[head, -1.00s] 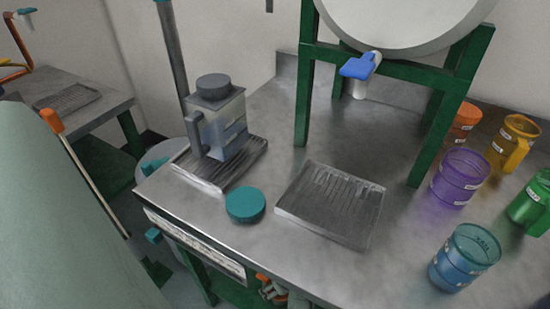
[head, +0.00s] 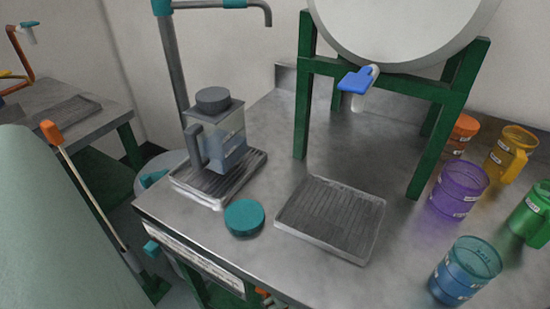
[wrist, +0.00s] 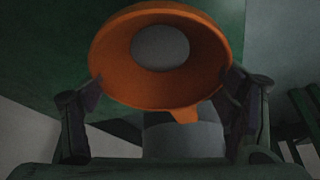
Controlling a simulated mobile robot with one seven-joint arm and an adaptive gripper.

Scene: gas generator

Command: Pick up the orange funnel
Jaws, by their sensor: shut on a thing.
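The orange funnel (wrist: 205,85) fills the upper middle of the wrist view, its wide mouth turned toward the camera and a small tab at its lower rim. My gripper (wrist: 163,88) has one finger on each side of the funnel and is shut on it. A round grey shape shows within the funnel's mouth. In the head view a small orange patch (head: 262,292) shows at the bottom edge, below the counter front; it may be the funnel, but most of it is cut off.
The steel counter (head: 300,150) holds a lidded clear pitcher (head: 228,135) on a drip tray, a teal lid (head: 244,217), a second tray (head: 330,215) and several coloured jugs at right. A green stand (head: 420,150) carries a drum with a blue tap (head: 357,80).

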